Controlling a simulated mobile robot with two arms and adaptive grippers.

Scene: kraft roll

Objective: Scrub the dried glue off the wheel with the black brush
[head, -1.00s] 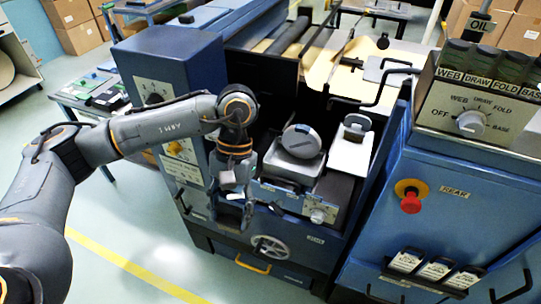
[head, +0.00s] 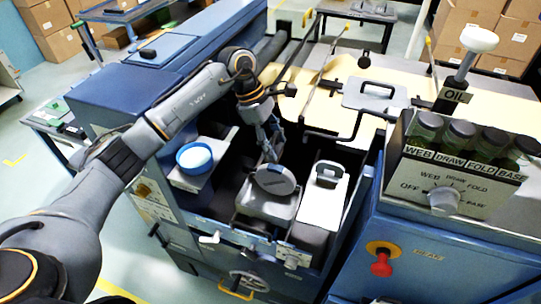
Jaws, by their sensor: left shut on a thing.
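The glue wheel (head: 275,179) is a grey disc standing tilted in a light grey tray (head: 266,205) on the blue machine. My left gripper (head: 268,148) is just above the wheel's upper edge, pointing down. It is shut on the black brush, of which little can be made out between the fingers. Whether the brush touches the wheel I cannot tell. No dried glue can be made out on the wheel's face at this size. My right gripper is not in view.
A blue bowl (head: 194,157) with pale contents stands on a ledge left of the wheel. A grey handled block (head: 328,173) sits on a white plate (head: 322,205) to the right. A control cabinet with a red button (head: 381,264) stands at the right.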

